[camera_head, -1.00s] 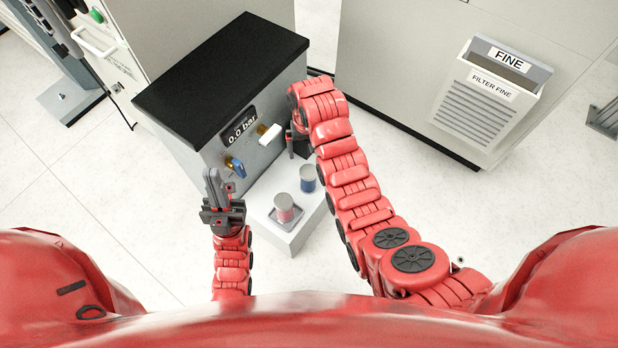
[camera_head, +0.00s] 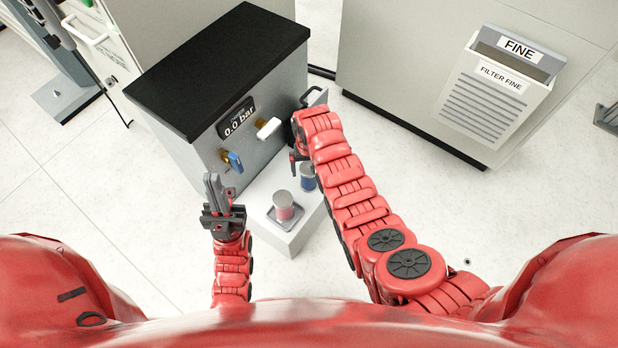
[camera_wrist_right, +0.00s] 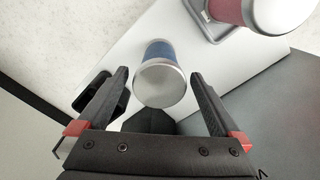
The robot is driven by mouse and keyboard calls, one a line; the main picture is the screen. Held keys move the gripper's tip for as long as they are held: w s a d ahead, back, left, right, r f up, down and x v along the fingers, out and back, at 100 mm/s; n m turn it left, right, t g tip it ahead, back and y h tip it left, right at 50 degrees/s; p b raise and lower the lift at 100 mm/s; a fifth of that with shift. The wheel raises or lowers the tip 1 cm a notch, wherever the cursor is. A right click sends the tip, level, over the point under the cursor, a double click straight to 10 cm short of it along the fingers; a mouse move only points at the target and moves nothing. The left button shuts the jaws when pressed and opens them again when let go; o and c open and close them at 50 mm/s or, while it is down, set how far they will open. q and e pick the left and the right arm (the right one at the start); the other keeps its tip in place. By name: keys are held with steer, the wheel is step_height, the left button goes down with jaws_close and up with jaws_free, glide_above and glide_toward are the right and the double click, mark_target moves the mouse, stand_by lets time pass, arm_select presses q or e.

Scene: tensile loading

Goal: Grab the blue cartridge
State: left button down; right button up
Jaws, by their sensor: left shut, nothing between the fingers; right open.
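The blue cartridge (camera_head: 307,176) stands on a white block (camera_head: 262,226) in front of the grey cabinet, partly hidden by my right arm in the head view. In the right wrist view the blue cartridge (camera_wrist_right: 159,74) shows its silver end, between and just beyond the fingertips. My right gripper (camera_wrist_right: 161,76) is open, with one finger on each side of the cartridge and no clear contact. In the head view the right gripper (camera_head: 296,157) is mostly hidden behind its arm. My left gripper (camera_head: 214,188) is shut and empty, left of the white block.
A red cartridge (camera_head: 284,206) with a silver top stands on a grey holder beside the blue one; it also shows in the right wrist view (camera_wrist_right: 232,10). The cabinet (camera_head: 238,125) carries a blue valve handle (camera_head: 235,162), a white handle (camera_head: 269,129) and a "0.0 bar" display.

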step_height(320, 180, down, 3)
steer(key=shift+r+b, duration=0.2)
steer(key=shift+b, duration=0.1)
steer(key=shift+c, duration=0.3)
jaws_close()
